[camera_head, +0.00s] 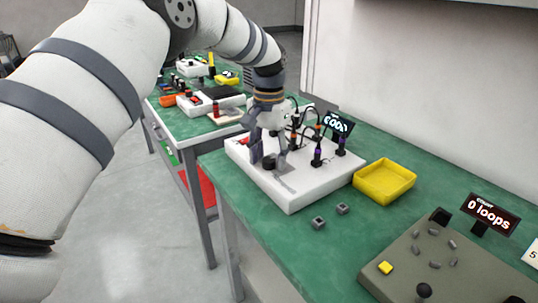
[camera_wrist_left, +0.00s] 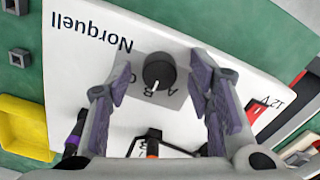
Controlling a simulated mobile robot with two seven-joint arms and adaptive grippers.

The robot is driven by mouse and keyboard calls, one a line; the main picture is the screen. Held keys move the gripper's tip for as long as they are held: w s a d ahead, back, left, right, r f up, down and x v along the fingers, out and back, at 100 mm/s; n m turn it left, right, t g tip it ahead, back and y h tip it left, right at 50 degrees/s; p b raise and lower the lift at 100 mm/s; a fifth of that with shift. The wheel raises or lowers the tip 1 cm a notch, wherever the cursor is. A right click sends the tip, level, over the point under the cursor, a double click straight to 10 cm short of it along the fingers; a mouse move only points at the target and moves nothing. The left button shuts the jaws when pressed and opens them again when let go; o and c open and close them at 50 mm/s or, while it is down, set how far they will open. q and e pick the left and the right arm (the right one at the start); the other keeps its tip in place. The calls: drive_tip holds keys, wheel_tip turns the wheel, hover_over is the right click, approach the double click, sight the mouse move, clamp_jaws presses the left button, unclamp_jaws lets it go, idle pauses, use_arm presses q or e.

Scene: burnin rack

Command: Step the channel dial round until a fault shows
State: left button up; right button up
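The channel dial (camera_wrist_left: 158,72) is a round black knob with a white pointer line on a grey plate marked A, B and C. The line points down, near the B. It sits on a white box (camera_wrist_left: 75,75) labelled Norquell; this box (camera_head: 292,203) stands on the green bench. My left gripper (camera_head: 269,158) is over the dial. In the left wrist view its open fingers (camera_wrist_left: 162,82) stand on either side of the dial with gaps. A small display (camera_head: 338,124) behind the box seems to read GOOD. My right gripper is not in view.
Plugs with cables (camera_head: 317,155) stand on the box beyond the gripper. A yellow tray (camera_head: 384,181) lies to its right, two small grey blocks (camera_head: 319,223) in front. A grey-green panel (camera_head: 440,262) with a 0 loops display (camera_head: 489,214) is at right.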

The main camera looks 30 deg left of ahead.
sight(269, 159)
use_arm(q)
wheel_tip(269, 159, up, 12)
idle(0.4)
idle(0.3)
